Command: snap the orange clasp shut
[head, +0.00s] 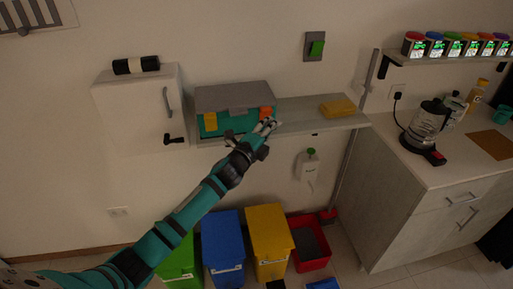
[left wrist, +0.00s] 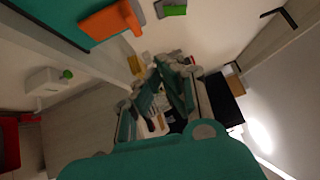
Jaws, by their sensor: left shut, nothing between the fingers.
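A case with a teal base and grey lid (head: 235,95) stands on the wall shelf. The lid looks lowered. The orange clasp (head: 265,112) is at the case's front right corner; in the left wrist view it is large at the upper left (left wrist: 108,22), beside the teal wall. I cannot tell whether it is latched. A yellow clasp (head: 210,119) is at the front left. My left gripper (head: 269,126) is shut and empty, just in front of and below the orange clasp; no contact is clear. It also shows in the left wrist view (left wrist: 165,85). My right gripper is out of view.
The shelf (head: 310,122) is bare right of the case, up to a yellow block (head: 337,107). A white cabinet (head: 135,110) with a handle is close on the left. Colored bins (head: 268,240) stand on the floor.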

